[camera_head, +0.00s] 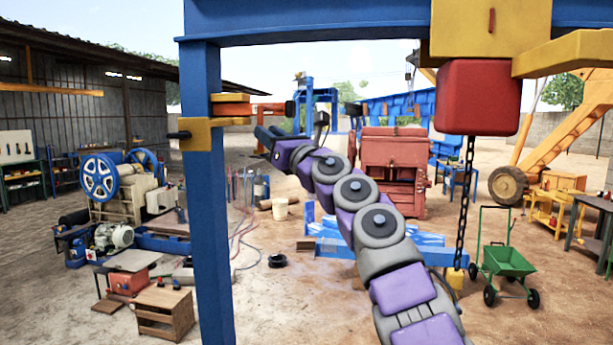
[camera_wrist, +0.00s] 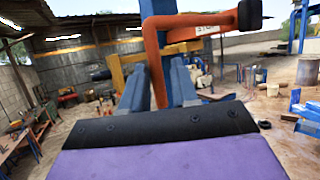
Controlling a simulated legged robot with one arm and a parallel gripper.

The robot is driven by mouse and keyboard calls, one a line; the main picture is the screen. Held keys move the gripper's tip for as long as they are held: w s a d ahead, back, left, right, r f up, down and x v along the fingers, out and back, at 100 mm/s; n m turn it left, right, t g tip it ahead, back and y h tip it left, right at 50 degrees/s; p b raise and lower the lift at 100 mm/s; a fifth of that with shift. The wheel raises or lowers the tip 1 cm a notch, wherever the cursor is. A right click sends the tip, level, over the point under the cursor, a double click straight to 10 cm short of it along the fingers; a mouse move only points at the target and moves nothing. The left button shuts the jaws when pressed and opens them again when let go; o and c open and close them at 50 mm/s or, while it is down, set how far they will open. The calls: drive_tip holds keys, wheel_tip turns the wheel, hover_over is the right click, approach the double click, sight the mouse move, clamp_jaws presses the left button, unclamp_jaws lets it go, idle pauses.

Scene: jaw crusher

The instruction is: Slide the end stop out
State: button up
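The orange end stop (camera_head: 268,109) sits at the blue post, between yellow plates (camera_head: 231,98), with a black pad on its right end. In the wrist view the end stop (camera_wrist: 205,24) shows a lettered label, the black pad at right and an orange leg running down. My gripper (camera_wrist: 162,66) has its two blue fingers apart, one on each side of that leg, with a gap visible at the right finger. Whether the leg is in depth between the fingertips or beyond them I cannot tell. In the head view my gripper (camera_head: 266,133) is just below the end stop, right of the post.
The blue post (camera_head: 206,230) and top beam frame the view. A yellow clamp (camera_head: 195,135) with a black knob is on the post. A red block (camera_head: 478,97) and a chain hang at right. A green cart (camera_head: 506,260) stands below. The air right of the end stop looks open.

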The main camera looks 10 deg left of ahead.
drive_tip(key=b+v, duration=1.1)
drive_tip(key=v, duration=0.3)
drive_tip(key=shift+d, duration=0.25)
drive_tip(key=shift+s+f, duration=0.1)
drive_tip(key=shift+s, duration=0.05)
